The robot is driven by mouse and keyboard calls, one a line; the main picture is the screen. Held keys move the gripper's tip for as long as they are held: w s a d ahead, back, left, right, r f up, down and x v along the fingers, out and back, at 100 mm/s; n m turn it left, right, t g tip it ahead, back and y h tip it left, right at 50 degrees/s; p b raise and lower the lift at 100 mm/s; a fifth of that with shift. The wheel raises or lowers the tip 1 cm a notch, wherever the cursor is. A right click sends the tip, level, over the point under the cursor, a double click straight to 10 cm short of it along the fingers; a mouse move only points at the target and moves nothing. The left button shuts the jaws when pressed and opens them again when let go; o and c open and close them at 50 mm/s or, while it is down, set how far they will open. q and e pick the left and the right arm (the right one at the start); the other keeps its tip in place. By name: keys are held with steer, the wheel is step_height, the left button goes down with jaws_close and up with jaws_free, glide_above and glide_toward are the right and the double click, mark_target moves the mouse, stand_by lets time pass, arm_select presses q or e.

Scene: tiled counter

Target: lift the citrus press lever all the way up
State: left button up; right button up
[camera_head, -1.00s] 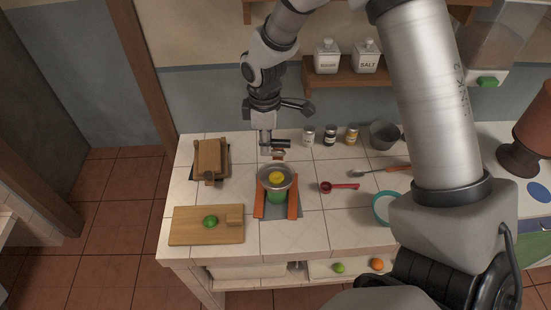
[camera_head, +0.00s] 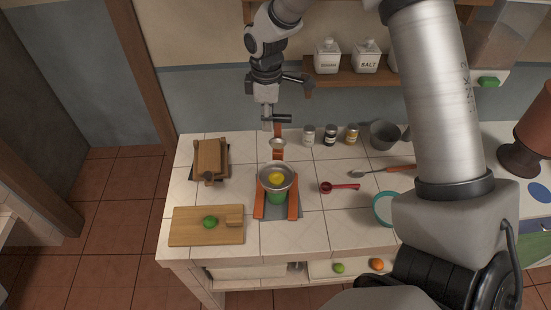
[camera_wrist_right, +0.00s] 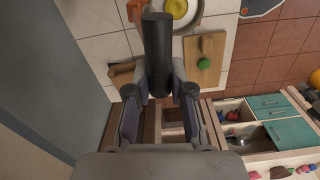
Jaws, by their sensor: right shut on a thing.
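The citrus press stands on the counter, with orange base legs (camera_head: 293,206) and a grey bowl (camera_head: 264,183) holding a yellow citrus half (camera_head: 277,178). A green cup (camera_head: 276,197) is below the bowl. The orange lever (camera_head: 278,130) stands raised at the back of the press, its metal pressing cup (camera_head: 277,143) clear of the bowl. My right gripper (camera_head: 268,119) is shut on the dark lever handle near the lever's top. In the right wrist view the dark handle (camera_wrist_right: 157,45) extends up from between the fingers (camera_wrist_right: 160,100). My left gripper is not seen.
A cutting board (camera_head: 190,235) with a green lime (camera_head: 210,222) lies front left. A wooden stand (camera_head: 210,158) is at left. Several jars (camera_head: 330,136) and a grey pot (camera_head: 384,135) stand behind right. A red scoop (camera_head: 340,187) lies right of the press. A shelf (camera_head: 345,85) hangs above.

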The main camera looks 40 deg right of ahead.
steer(key=shift+w+d+r, duration=0.2)
steer(key=shift+w+d, duration=0.5)
steer(key=shift+w, duration=0.2)
steer(key=shift+w+d+r, duration=0.15)
steer(key=shift+w+d, duration=0.55)
steer(key=shift+w, duration=0.15)
steer(key=shift+w+d+f, duration=0.15)
steer(key=shift+w+d, duration=0.6)
steer(key=shift+w, duration=0.2)
steer(key=shift+w+d+f, duration=0.15)
steer(key=shift+w+d, duration=0.55)
steer(key=shift+w, duration=0.2)
steer(key=o, duration=0.9)
steer(key=shift+s+r, duration=0.1)
steer(key=r, duration=0.7)
steer(key=shift+w+a, duration=0.2)
steer(key=shift+a, duration=0.1)
